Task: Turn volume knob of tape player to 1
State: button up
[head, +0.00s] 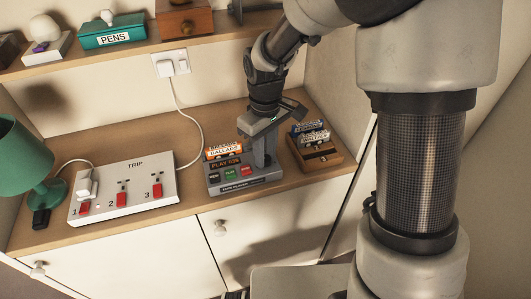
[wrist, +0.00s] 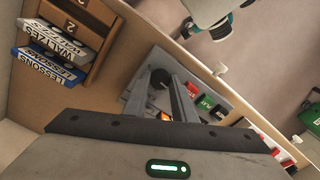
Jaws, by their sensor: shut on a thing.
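The grey tape player (head: 240,184) sits on the wooden counter, with a small display (head: 225,164) and grey, green and red buttons along its front. An orange-and-white cassette marked BALLADS (head: 224,151) stands at its back left. My gripper (head: 264,163) reaches down onto the right part of the player. In the wrist view the dark round volume knob (wrist: 160,78) is at the tips of my fingers, and my gripper is shut on it. The fingers hide the knob in the head view. I cannot read its setting.
A white TRIP power strip (head: 122,190) with red switches lies to the left, beside a green lamp (head: 22,160). A wooden cassette box (head: 318,158) stands close on the right. A shelf (head: 110,55) with a PENS box hangs above.

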jog(key=shift+m, duration=2.2)
jog(key=o, duration=1)
jog(key=shift+o, duration=0.2)
notch_tip(320, 180, up, 18)
jog(key=p, duration=0.1)
jog(key=shift+f+p, duration=0.2)
jog(key=shift+p, duration=0.15)
